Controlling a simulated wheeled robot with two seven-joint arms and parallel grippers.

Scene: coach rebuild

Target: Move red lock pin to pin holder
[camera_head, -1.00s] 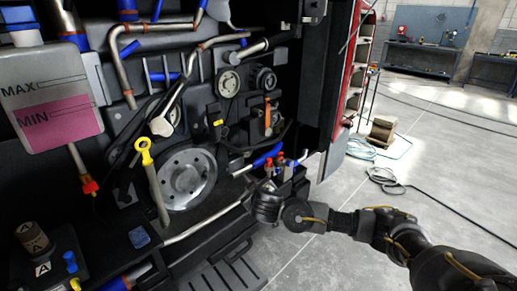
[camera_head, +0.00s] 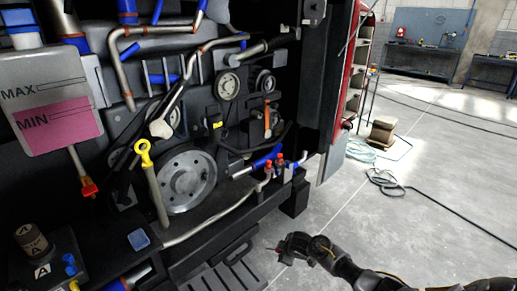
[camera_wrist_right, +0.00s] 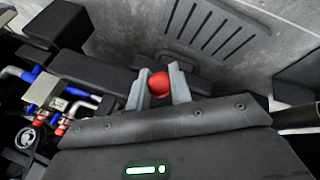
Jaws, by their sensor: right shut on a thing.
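My right gripper (camera_head: 279,251) is low at the lower middle of the head view, in front of and below the engine bay's edge, over the floor. In the right wrist view its two grey fingers (camera_wrist_right: 160,88) are closed on the red lock pin (camera_wrist_right: 159,84). Only the pin's round red head shows clearly there; its shaft is hidden. In the head view the pin is too small to make out well. I cannot identify the pin holder with certainty in either view. My left gripper is not in view.
Red-capped fittings (camera_head: 268,169) sit at the bay's lower right corner; similar ones show in the right wrist view (camera_wrist_right: 62,128). A slotted black step (camera_head: 232,272) lies below the bay edge. Open concrete floor (camera_head: 400,235) is to the right, with a loose hose (camera_head: 385,185).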

